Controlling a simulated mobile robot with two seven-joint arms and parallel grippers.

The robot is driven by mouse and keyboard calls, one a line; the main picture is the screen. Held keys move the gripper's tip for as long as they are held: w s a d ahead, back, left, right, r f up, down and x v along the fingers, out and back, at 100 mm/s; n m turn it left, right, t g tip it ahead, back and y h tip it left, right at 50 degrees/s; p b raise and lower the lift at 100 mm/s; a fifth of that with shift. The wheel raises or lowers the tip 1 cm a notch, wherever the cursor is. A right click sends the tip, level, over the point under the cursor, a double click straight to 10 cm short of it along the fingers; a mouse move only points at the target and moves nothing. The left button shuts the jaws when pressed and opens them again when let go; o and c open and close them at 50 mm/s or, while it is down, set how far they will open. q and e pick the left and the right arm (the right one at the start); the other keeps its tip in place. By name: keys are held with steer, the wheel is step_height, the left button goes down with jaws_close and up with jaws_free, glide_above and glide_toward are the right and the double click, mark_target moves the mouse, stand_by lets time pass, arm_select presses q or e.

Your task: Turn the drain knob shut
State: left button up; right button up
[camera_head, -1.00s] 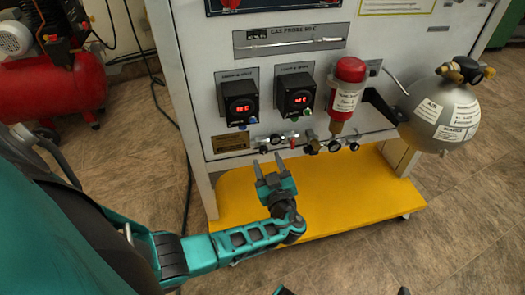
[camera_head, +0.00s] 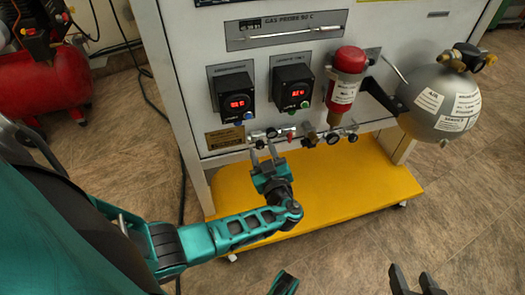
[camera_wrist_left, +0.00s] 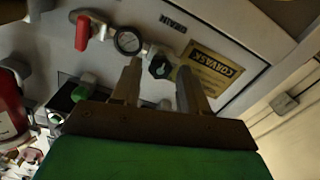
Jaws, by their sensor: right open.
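The drain knob (camera_wrist_left: 160,66) is a small dark knob on the panel below the upside-down DRAIN label in the left wrist view. In the head view the knob (camera_head: 259,144) sits at the left end of the valve row. My left gripper (camera_wrist_left: 158,66) is open, with one finger on each side of the knob in the picture; I cannot tell whether they touch it. In the head view the left gripper (camera_head: 264,153) points up at the panel just below the knob. My right gripper (camera_head: 412,270) is open and empty at the bottom right edge.
A gauge (camera_wrist_left: 127,42) and a red-handled valve (camera_wrist_left: 82,32) are beside the knob. A red cylinder (camera_head: 345,80) and a grey tank (camera_head: 440,100) are to the right. The yellow base shelf (camera_head: 345,190) is clear.

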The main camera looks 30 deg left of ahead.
arm_select(q)
jaws_close()
